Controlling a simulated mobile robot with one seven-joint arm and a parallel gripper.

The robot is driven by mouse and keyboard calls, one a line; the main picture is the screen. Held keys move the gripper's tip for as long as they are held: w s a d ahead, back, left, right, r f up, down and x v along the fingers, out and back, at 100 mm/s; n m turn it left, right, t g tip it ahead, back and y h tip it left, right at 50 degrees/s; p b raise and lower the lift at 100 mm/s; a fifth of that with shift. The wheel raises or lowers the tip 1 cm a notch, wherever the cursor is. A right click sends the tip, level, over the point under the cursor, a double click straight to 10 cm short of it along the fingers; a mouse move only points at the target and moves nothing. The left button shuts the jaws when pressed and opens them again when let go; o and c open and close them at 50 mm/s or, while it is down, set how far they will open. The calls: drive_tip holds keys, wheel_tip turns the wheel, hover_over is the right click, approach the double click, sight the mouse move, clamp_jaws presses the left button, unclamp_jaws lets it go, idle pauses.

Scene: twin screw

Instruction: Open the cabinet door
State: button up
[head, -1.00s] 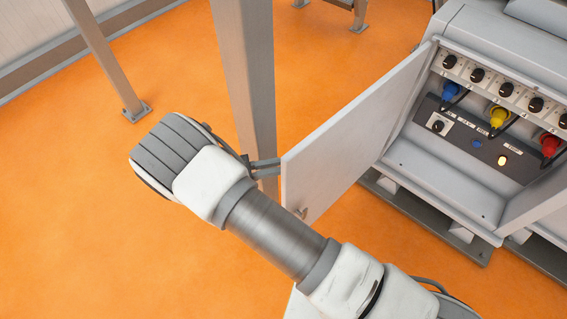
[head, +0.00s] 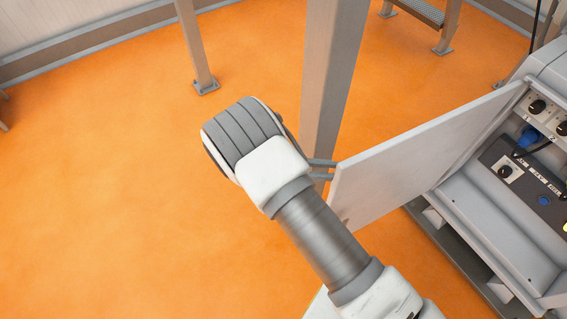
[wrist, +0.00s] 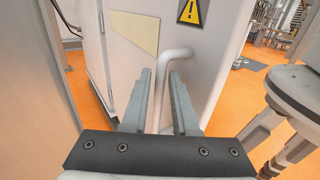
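The cabinet door (head: 420,155) is a light grey panel that stands swung out from the cabinet (head: 500,225) at the right of the head view. My gripper (head: 321,170) is at the door's free edge, with both fingers reaching to its outer side. In the wrist view, my gripper (wrist: 161,75) has its fingers on either side of a bent grey handle (wrist: 176,54) on the door's face (wrist: 215,65). A yellow warning sign (wrist: 190,11) is above the handle. Whether the fingers press on the handle is unclear.
A grey post (head: 332,70) stands close behind my gripper. Another post (head: 196,45) stands farther back. Inside the cabinet are knobs, a blue plug (head: 527,138) and a dark control panel (head: 525,180). The orange floor (head: 110,200) to the left is clear.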

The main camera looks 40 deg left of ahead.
drive_tip(key=v, duration=1.7)
drive_tip(key=shift+b, duration=0.3)
drive_tip(key=shift+d, duration=0.1)
drive_tip(key=shift+s, duration=0.15)
